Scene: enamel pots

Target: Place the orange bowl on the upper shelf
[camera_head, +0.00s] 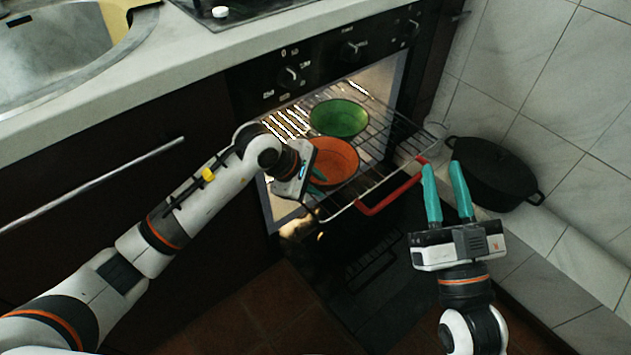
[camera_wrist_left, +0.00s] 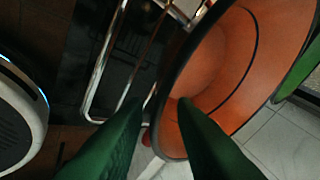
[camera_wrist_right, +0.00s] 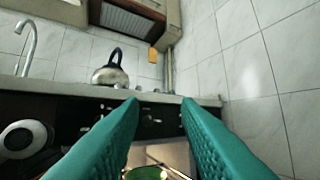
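The orange bowl (camera_head: 335,158) sits on a wire rack (camera_head: 385,152) at the oven opening, in front of a green bowl (camera_head: 340,117). My left gripper (camera_head: 317,180) is at the orange bowl's near left rim. In the left wrist view, the orange bowl (camera_wrist_left: 225,65) fills the right side. My left fingers are apart there, one inside the bowl and one outside, with the rim between them. Contact cannot be told. My right gripper (camera_head: 443,168) is open and empty, right of the rack. I cannot tell which shelf level this rack is.
A red handle (camera_head: 392,195) lies along the rack's front edge. A black pot (camera_head: 493,172) stands to the right by the tiled wall. The countertop (camera_head: 185,72) runs above the oven. A kettle (camera_wrist_right: 110,70) shows in the right wrist view.

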